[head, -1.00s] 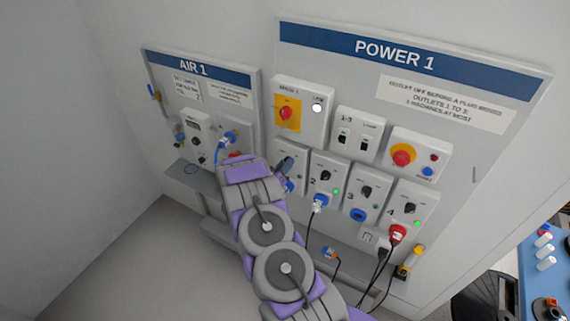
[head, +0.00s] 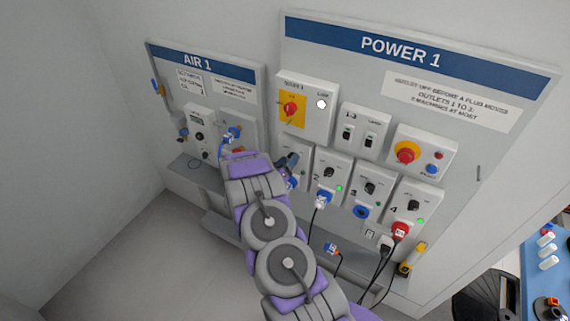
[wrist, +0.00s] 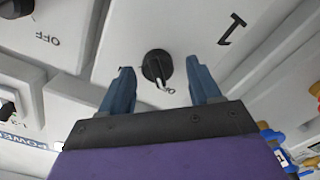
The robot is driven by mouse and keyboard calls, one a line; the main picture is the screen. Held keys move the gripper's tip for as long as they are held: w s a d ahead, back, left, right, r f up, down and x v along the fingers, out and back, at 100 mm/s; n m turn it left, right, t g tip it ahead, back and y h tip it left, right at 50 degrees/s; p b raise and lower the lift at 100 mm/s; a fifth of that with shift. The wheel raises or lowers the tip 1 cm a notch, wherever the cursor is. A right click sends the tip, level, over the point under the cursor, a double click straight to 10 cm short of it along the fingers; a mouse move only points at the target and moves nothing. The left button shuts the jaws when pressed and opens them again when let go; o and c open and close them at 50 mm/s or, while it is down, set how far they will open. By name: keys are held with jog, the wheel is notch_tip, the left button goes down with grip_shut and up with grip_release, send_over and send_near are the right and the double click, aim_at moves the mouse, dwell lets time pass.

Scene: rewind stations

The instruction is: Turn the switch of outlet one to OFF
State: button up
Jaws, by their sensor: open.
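The outlet one module, a white plate (wrist: 215,75) marked "1", fills the middle of the wrist view. Its black round switch (wrist: 154,64) has a white mark pointing towards the bottom of that view, at small letters that seem to read OFF and are partly covered. My gripper (wrist: 160,73) is open, its two blue-grey fingers to the left and right of the switch with gaps on both sides.
Outlet two (head: 330,172) is just right, with a blue plug and a green lamp. Outlets three (head: 370,188) and four (head: 413,206) follow; outlet four holds a red plug. The AIR 1 panel (head: 198,64) is on the left. Cables hang below; a grey ledge (head: 205,178) juts out.

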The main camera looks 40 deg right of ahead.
jog(key=b+v, duration=0.2)
jog(key=v, duration=1.5)
jog(key=shift+a, duration=0.3)
jog(key=w+a+t+y+b, duration=0.2)
jog(key=w+a+y+b, duration=0.2)
jog(key=w+a+y, duration=0.8)
jog(key=s+a+r+n+y+b, duration=0.1)
jog(key=s+a+r+y, duration=0.15)
jog(key=a, duration=0.25)
jog(key=s+a+r+n+g+y+b, duration=0.1)
jog(key=s+a+r+y+b, duration=0.1)
jog(key=s+a, duration=0.3)
jog(key=s+a+r+n+y+b, duration=0.1)
jog(key=s+a+r+n+y, duration=0.15)
jog(key=a, duration=0.35)
jog(key=s+a+r+n+g+b, duration=0.1)
jog(key=s+r+g+b, duration=0.2)
jog(key=s, duration=1)
jog(key=s+d+g+h+b, duration=0.1)
jog(key=s+d+g, duration=0.2)
jog(key=s, duration=0.9)
jog(key=s+d+g+h+b, duration=0.1)
jog(key=s+d, duration=0.5)
jog(key=s, duration=0.7)
jog(key=g+b, duration=0.1)
jog(key=g, duration=0.1)
jog(key=shift+f+g, duration=0.35)
jog(key=shift+g, duration=0.05)
